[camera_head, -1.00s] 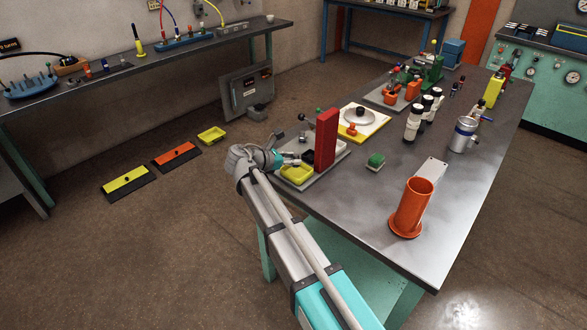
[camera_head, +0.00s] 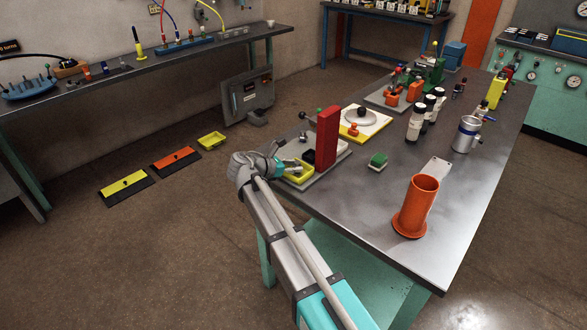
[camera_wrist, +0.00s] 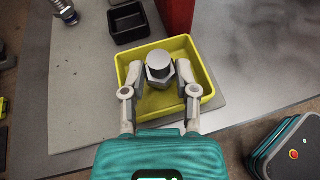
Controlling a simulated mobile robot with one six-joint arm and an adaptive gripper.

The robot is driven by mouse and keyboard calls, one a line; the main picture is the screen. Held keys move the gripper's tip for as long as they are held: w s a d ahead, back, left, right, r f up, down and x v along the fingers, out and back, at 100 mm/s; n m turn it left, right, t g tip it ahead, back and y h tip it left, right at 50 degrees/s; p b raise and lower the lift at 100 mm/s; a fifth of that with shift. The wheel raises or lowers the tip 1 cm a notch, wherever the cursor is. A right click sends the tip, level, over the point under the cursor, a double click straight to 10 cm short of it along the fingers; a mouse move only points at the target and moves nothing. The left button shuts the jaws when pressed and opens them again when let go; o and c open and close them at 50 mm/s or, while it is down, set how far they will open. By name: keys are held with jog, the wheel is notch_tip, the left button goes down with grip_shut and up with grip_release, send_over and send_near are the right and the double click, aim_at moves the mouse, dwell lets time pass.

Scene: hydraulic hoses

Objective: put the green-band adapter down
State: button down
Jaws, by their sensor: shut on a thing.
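In the head view my gripper (camera_head: 290,164) is at the left edge of the bench, by the yellow tray (camera_head: 301,180). The adapter is too small and covered to make out there.
A tall red block (camera_head: 327,138) stands right beside the yellow tray. A small black tray (camera_wrist: 128,22) lies behind it, and a metal fitting (camera_wrist: 65,11) is at the far left. An orange cylinder (camera_head: 418,203) stands on the bench's near side.

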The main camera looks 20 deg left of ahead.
jog(key=shift+f, duration=0.15)
jog(key=shift+c, duration=1.9)
grip_release()
jog(key=shift+r, duration=0.2)
jog(key=shift+s+a+r, duration=0.1)
jog(key=shift+s+a, duration=0.05)
jog(key=shift+s, duration=0.05)
jog(key=p+v, duration=0.4)
jog(key=v, duration=0.7)
jog(key=shift+s+p, duration=0.2)
jog(key=shift+p, duration=0.1)
jog(key=shift+s+a, duration=0.1)
jog(key=shift+s, duration=0.05)
